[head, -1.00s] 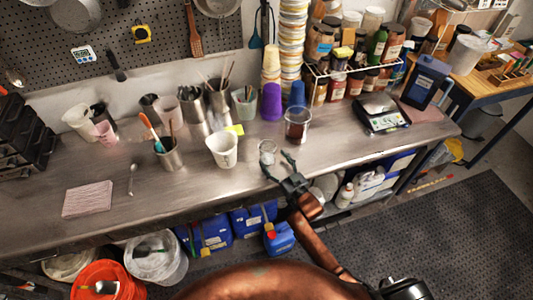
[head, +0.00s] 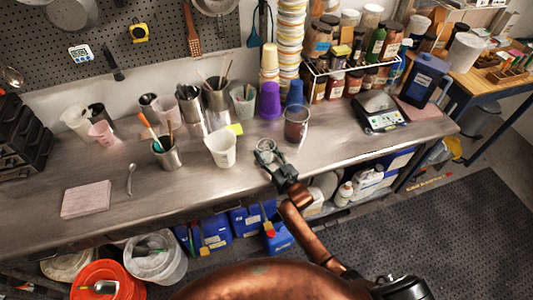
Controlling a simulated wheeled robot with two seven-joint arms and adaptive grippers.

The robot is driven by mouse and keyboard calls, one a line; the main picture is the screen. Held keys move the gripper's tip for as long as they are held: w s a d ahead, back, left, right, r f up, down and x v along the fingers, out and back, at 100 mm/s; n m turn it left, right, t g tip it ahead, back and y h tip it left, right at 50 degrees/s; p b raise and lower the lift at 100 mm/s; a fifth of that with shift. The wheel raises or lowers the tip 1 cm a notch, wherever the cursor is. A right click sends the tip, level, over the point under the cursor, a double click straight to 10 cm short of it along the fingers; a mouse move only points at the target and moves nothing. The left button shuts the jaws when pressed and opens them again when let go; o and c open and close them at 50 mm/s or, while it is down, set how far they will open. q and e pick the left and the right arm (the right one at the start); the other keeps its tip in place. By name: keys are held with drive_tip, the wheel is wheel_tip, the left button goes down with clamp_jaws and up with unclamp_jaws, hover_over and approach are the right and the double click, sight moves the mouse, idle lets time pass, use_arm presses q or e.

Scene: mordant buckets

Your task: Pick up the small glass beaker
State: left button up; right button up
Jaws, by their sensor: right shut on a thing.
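The small glass beaker (head: 266,145) stands near the front of the steel bench, right of the white plastic beaker (head: 221,149). My right gripper (head: 268,157) reaches it from the front right. Its fingers are shut on the small glass beaker and partly hide it. The beaker looks upright; whether its base touches the bench is too small to tell. My left gripper is not in view.
A larger beaker (head: 297,122) of dark liquid stands behind and to the right. A scale (head: 381,113) sits further right. The bench front right of the gripper is clear.

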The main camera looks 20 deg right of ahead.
drive_tip(key=c, duration=0.6)
